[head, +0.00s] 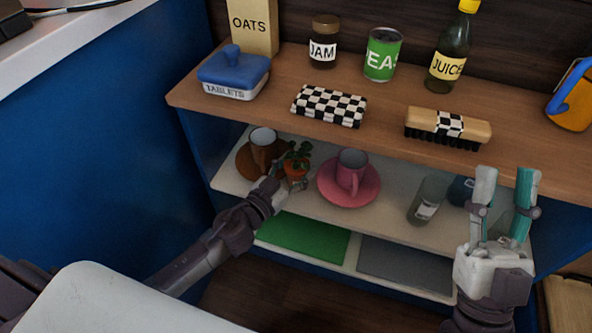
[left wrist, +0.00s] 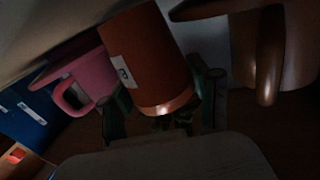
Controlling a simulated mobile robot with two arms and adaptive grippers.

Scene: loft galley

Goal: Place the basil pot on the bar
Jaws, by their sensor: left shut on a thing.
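The basil pot (head: 296,170) is a small terracotta pot with green leaves, on the white middle shelf between a brown cup and a pink cup. My left gripper (head: 281,180) reaches in from the left and is shut on it. In the left wrist view the pot (left wrist: 150,58) fills the space between the fingers, with a small white label on its side. I cannot tell whether its base touches the shelf. My right gripper (head: 507,173) is open and empty, in front of the shelf's right end. Which surface is the bar is not clear.
The wooden top (head: 390,110) above carries a blue-lidded tablets box (head: 234,72), a checkered cloth (head: 329,106), a brush (head: 447,128), jars and bottles. The pink saucer (head: 348,197) and brown saucer (head: 243,163) flank the pot closely. A white counter (head: 60,42) is at upper left.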

